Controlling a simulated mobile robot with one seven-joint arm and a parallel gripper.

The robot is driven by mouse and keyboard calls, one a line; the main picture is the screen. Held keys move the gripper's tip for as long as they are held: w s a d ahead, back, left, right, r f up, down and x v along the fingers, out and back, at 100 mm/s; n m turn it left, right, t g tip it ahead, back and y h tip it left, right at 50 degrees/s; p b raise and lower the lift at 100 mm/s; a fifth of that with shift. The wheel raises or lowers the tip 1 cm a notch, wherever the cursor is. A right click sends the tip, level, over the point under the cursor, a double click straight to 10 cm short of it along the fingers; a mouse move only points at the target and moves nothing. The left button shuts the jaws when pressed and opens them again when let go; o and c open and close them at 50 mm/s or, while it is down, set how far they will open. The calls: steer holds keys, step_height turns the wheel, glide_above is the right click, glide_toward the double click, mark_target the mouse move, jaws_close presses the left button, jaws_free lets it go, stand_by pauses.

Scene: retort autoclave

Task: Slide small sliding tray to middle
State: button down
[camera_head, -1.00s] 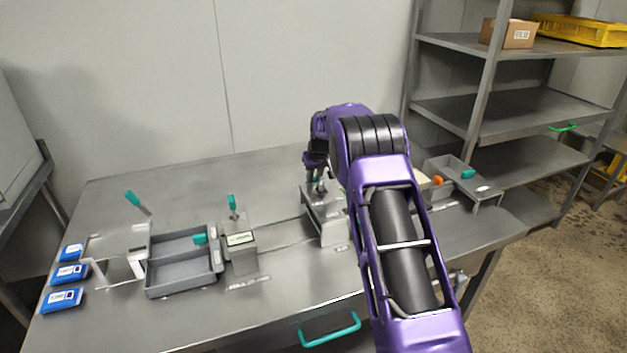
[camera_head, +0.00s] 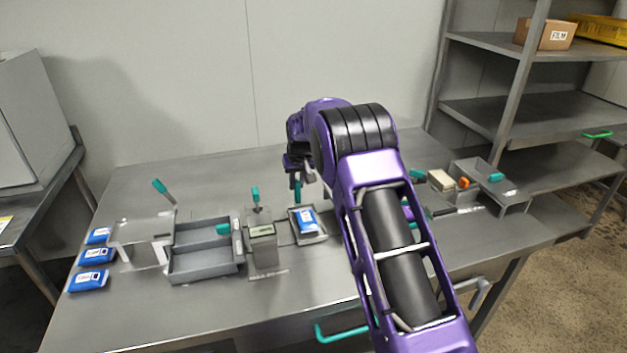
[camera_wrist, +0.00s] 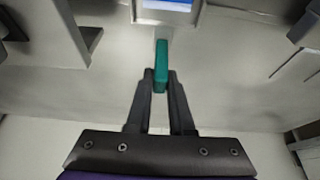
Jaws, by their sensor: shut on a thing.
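The small sliding tray (camera_head: 311,241) is a shallow grey tray on the table, right of the scale-like grey block. A blue and white pack (camera_head: 307,221) lies in it. Its upright teal handle (camera_head: 297,191) stands at the tray's back edge. My gripper (camera_head: 297,178) is above the handle and shut on it. In the wrist view the handle (camera_wrist: 161,62) sits between my fingertips (camera_wrist: 160,82), and the tray's edge (camera_wrist: 166,18) shows at the top with part of the blue pack.
Left of the tray stand a grey block with a display (camera_head: 262,250), a larger two-part grey tray (camera_head: 205,276) and a grey stand (camera_head: 145,230). Several blue packs (camera_head: 89,281) lie at the far left. My arm hides part of the table to the right, before a grey bin (camera_head: 490,185).

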steer(key=c, duration=0.8)
jaws_free()
steer(key=p+v, duration=0.1)
steer(key=v, duration=1.6)
steer(key=shift+r, duration=0.25)
